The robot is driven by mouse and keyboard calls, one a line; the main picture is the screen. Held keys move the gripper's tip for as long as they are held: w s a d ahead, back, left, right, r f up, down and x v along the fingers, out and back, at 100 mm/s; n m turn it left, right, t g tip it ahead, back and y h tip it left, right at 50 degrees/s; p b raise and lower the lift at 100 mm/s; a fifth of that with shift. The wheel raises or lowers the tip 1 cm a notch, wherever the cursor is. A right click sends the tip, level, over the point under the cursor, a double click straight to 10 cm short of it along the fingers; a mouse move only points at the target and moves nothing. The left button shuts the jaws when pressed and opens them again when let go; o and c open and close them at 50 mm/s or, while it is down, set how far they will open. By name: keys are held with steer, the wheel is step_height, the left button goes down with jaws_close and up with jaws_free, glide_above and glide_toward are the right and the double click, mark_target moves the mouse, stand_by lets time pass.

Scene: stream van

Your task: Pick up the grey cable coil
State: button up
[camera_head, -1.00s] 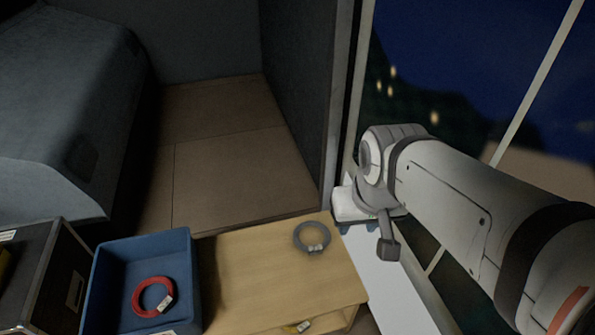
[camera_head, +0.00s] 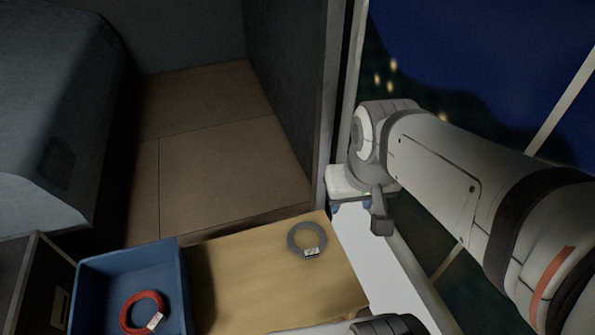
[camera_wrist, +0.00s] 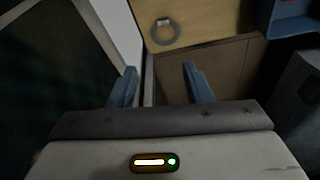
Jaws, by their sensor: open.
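The grey cable coil (camera_head: 307,239) lies flat on the light wooden top (camera_head: 235,262), near its right side, with a small white tag on it. In the wrist view the coil (camera_wrist: 165,31) shows beyond the fingertips, a little above the gap between them. My gripper (camera_wrist: 158,78) is open and empty, its two blue fingers apart from the coil. In the head view, the gripper end (camera_head: 350,203) is beside the window, above and to the right of the coil; its fingers are mostly hidden there.
A blue bin (camera_head: 177,290) with a red cable coil (camera_head: 143,312) stands left of the wooden top. A dark case (camera_head: 22,290) is at the far left. A window frame (camera_head: 340,90) and white sill (camera_head: 375,265) bound the right side. The wood around the grey coil is clear.

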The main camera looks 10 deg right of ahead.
steer(key=shift+o, duration=1)
steer(key=f+b, duration=0.1)
steer(key=w+f+b, duration=0.1)
steer(key=a+f+n+b, duration=0.1)
steer(key=shift+w+f, duration=0.25)
steer(key=n+g+y+b, duration=0.25)
steer(key=n+b, duration=1.55)
steer(key=b, duration=1.3)
glide_above(312, 250)
steer(key=d, duration=0.1)
steer(key=shift+g+h, duration=0.35)
step_height(312, 250, down, 48)
steer(key=shift+w+d+f, duration=0.1)
steer(key=shift+d, duration=0.05)
steer(key=f+b, duration=0.1)
steer(key=f, duration=0.1)
steer(key=a+f+b, duration=0.1)
steer(key=f, duration=0.2)
steer(key=f+b, duration=0.1)
steer(key=f, duration=0.1)
steer(key=shift+a+f, duration=0.15)
steer(key=shift+f, duration=0.25)
steer(key=shift+r, duration=0.1)
jaws_close()
